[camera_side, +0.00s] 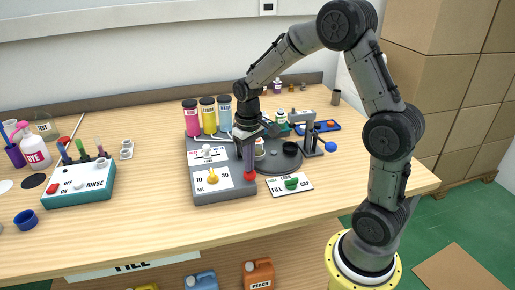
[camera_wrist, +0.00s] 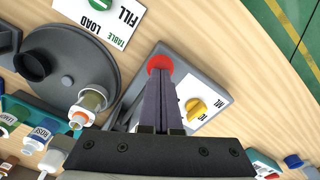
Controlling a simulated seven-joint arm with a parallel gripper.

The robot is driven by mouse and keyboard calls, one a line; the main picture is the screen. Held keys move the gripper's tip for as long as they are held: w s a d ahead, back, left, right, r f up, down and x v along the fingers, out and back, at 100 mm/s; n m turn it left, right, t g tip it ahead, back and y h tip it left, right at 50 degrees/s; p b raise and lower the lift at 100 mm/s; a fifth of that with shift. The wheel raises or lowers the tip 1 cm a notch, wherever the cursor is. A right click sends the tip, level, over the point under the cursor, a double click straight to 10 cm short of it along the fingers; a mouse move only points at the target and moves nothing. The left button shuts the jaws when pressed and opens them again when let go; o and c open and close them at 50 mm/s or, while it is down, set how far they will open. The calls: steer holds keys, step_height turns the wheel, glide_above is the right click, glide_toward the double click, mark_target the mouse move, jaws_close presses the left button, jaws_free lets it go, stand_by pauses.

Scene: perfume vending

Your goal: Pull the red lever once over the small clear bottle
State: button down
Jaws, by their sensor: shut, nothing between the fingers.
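The red lever's round red knob (camera_side: 249,175) is at the front right of the grey dispenser (camera_side: 222,191). It also shows in the wrist view (camera_wrist: 160,63), right at my fingertips. My gripper (camera_side: 249,166) points down with its two dark purple fingers shut together and nothing between them. In the wrist view the fingertips (camera_wrist: 164,78) overlap the knob's near edge; I cannot tell whether they touch it. A small bottle (camera_wrist: 91,99) with a pale body and an orange part stands on the dark round turntable (camera_wrist: 75,65), left of my fingers. The lever's shaft is hidden.
A yellow knob (camera_side: 212,180) is on the dispenser front, left of the lever. Pink, yellow and blue canisters (camera_side: 208,115) stand behind it. A teal rinse box (camera_side: 80,183) is at left.

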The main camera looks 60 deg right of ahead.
step_height(320, 180, up, 9)
stand_by(1.2)
steer(key=shift+a, duration=0.1)
stand_by(0.8)
steer(key=s+a+r+n+t, duration=0.2)
steer(key=s+a+r+t, duration=0.1)
steer(key=s+a+r, duration=0.5)
steer(key=s+a+f+n+t, duration=0.1)
steer(key=s+a+f+t, duration=0.1)
steer(key=s, duration=0.9)
steer(key=shift+s+f+t, duration=0.25)
steer(key=shift+f+t, duration=0.05)
steer(key=shift+f, duration=0.25)
